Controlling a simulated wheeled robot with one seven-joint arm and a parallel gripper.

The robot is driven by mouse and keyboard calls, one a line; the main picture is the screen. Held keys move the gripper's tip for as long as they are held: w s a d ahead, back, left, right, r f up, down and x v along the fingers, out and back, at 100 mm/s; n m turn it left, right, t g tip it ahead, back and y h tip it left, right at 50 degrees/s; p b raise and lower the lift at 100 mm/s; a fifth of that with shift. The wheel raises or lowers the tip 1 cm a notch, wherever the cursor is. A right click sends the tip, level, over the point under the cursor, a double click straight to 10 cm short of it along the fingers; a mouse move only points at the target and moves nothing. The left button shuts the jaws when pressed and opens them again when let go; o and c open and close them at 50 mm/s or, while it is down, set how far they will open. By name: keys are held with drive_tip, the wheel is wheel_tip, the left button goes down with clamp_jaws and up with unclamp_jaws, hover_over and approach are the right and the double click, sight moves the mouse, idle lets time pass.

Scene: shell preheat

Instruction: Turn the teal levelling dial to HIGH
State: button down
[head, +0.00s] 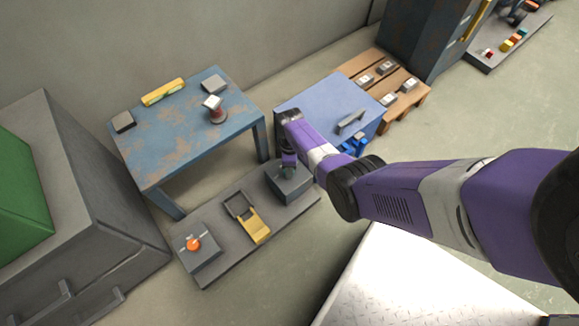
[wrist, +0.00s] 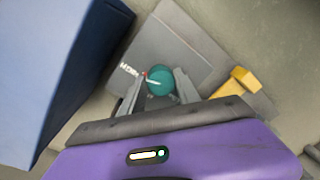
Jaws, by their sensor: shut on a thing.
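The teal levelling dial (wrist: 161,80) sits on top of a grey box (wrist: 185,50) in the wrist view. A pale pointer line on it runs toward the left, near a small red mark. White lettering (wrist: 128,68), small and hard to read, lies just left of the dial. My gripper (wrist: 158,84) is shut on the dial, one finger on each side. In the head view my gripper (head: 288,168) points down over the grey box (head: 292,187), and the dial is mostly hidden beneath it.
The box stands on a grey board with a yellow-handled device (head: 250,220) and an orange knob (head: 193,244) on another box. A blue table (head: 165,135) stands behind left; a blue cabinet (head: 315,105) stands close behind my gripper.

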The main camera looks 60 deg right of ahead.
drive_tip(key=c, duration=0.9)
unclamp_jaws()
drive_tip(key=r+p, duration=0.2)
drive_tip(key=r, duration=0.2)
drive_tip(key=r+p, duration=0.2)
drive_tip(key=r, duration=0.1)
drive_tip(key=shift+w+d+r+p, duration=0.15)
drive_tip(key=shift+d+r+p, duration=0.05)
drive_tip(key=shift+r+p, duration=0.2)
